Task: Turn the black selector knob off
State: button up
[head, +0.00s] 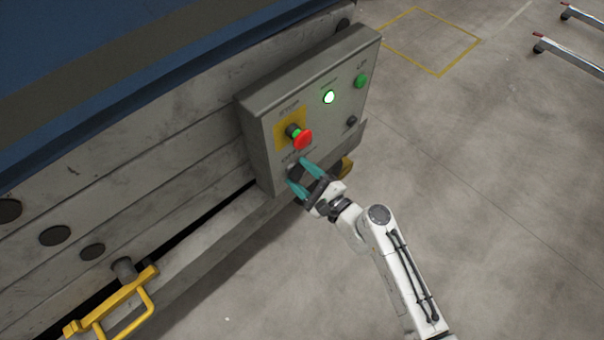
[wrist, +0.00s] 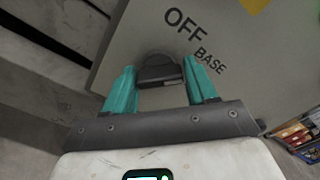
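The black selector knob (wrist: 160,72) sits on the grey panel face in the wrist view, beside the printed words OFF and BASE. Its grip bar lies roughly across the picture; its exact setting is hard to tell. In the head view the knob (head: 296,172) is low on the control box, below the red stop button, partly hidden by my gripper. My gripper (head: 305,178) has its two teal fingers spread, one on each side of the knob. In the wrist view the gripper (wrist: 159,70) shows a small gap at the left finger; the right finger is very close to the knob.
The grey control box (head: 262,150) carries a red stop button (head: 303,140), a lit green lamp (head: 329,97), a green button (head: 361,81) and a small black control (head: 351,121). A yellow handle (head: 112,303) sticks out at lower left.

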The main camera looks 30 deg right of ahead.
jog(key=c, duration=0.6)
jog(key=shift+c, duration=0.2)
jog(key=shift+f, duration=0.1)
jog(key=n+b, duration=0.3)
jog(key=shift+f+n, duration=0.1)
jog(key=shift+n, duration=0.3)
jog(key=n+b, duration=0.3)
jog(key=n, duration=0.2)
jog(key=shift+a+b, duration=0.1)
jog(key=shift+b, duration=0.2)
jog(key=shift+r, duration=0.2)
jog(key=o, duration=1)
jog(key=shift+o, duration=0.2)
